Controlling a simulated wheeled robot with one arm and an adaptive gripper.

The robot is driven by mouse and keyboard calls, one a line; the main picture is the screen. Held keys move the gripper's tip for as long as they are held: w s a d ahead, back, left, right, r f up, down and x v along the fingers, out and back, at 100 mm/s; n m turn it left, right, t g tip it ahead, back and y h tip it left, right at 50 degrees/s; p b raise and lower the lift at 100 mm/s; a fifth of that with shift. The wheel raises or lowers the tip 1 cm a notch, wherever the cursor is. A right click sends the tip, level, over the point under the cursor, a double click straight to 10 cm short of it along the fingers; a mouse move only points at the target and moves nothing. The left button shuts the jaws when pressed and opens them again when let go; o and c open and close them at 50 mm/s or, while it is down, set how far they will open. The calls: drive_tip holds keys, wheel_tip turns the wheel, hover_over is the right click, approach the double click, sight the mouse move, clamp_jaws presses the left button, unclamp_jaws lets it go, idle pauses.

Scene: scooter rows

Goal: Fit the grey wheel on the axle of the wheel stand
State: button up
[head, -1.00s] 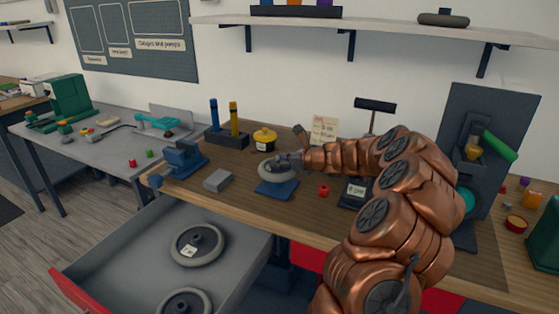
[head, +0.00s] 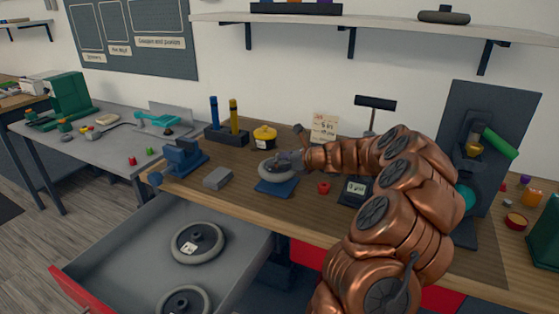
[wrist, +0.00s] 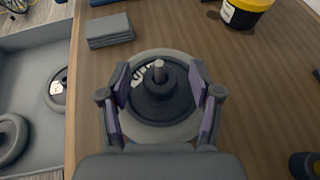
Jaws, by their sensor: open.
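The grey wheel (head: 277,176) lies flat on the wheel stand, whose blue base (head: 276,189) shows on the bench. In the wrist view, the wheel (wrist: 160,132) has a pale grey tyre and a dark hub, with the tip of the axle (wrist: 158,70) standing up through the hub. How far down the wheel sits cannot be told. My gripper (wrist: 159,74) is open, with one finger on each side of the hub, over the wheel. In the head view my gripper (head: 291,160) is at the wheel, partly hiding its right side.
An open drawer at front left holds two more wheels (head: 198,243). A grey block (head: 217,178), a blue vise (head: 184,158), a yellow pot (head: 264,137), a red part (head: 324,187) and a small display (head: 356,189) stand around the stand. The bench's front edge is close.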

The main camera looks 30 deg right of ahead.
drive_tip(key=v, duration=1.2)
drive_tip(key=shift+r, duration=0.1)
idle(0.4)
